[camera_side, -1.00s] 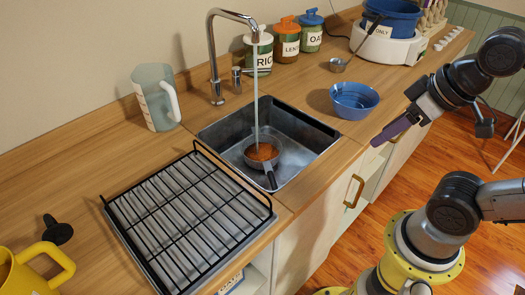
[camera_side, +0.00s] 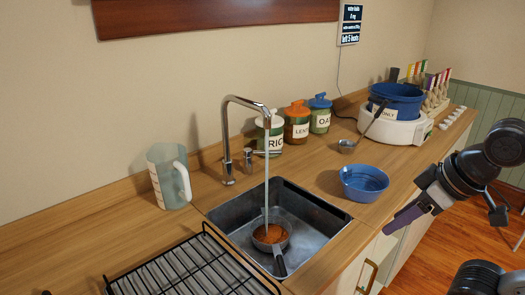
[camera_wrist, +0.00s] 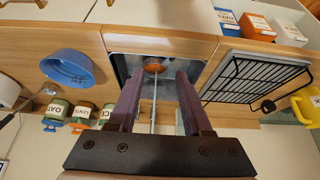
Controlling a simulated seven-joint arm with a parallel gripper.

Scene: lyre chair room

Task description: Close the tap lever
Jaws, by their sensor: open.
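A metal tap (camera_side: 228,140) with a tall bent spout stands behind the sink (camera_side: 290,225). Its lever (camera_side: 249,158) is a small post with a thin handle, just right of the tap's base. A stream of water (camera_side: 267,180) runs from the spout into a small pan (camera_side: 270,236) with orange contents in the sink. The pan also shows in the wrist view (camera_wrist: 155,69). My gripper (camera_side: 403,218) is right of the counter's front edge, well apart from the tap. In the wrist view my gripper (camera_wrist: 157,78) has its purple fingers apart with nothing held; the lever cannot be made out there.
A measuring jug (camera_side: 169,178) stands left of the tap. Lidded jars (camera_side: 297,127) stand behind and right of the lever. A blue bowl (camera_side: 363,183) sits right of the sink. A black dish rack (camera_side: 190,270) is at front left. A small display (camera_side: 349,25) hangs on the wall.

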